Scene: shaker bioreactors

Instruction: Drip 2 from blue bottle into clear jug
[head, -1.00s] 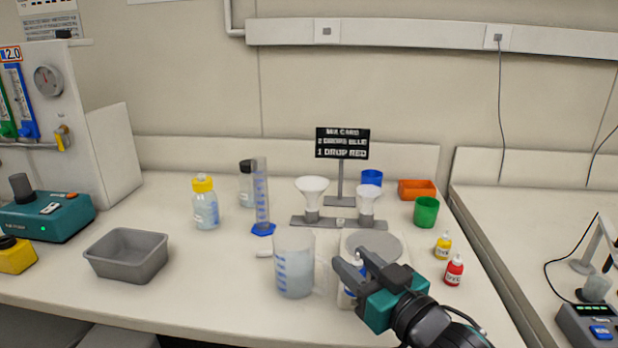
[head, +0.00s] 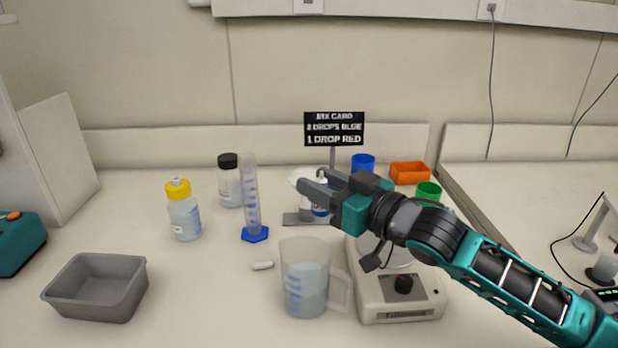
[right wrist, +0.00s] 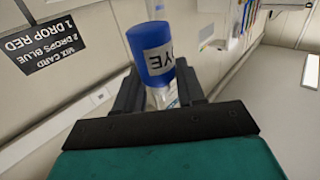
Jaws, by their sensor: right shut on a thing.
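The clear jug (head: 304,285) stands on the bench in the head view, with pale liquid in it, blue marks on its side and its handle to the right. My right gripper (head: 312,188) is raised above and behind the jug's rim in the picture. I see no drop falling. My left gripper is not in view.
A balance (head: 400,295) stands right of the jug. A measuring cylinder (head: 252,205), a yellow-capped bottle (head: 184,212) and a black-capped bottle (head: 230,185) stand to the left. A grey tray (head: 97,288) is at front left. The mix card (head: 334,128) reads 2 drops blue, 1 drop red.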

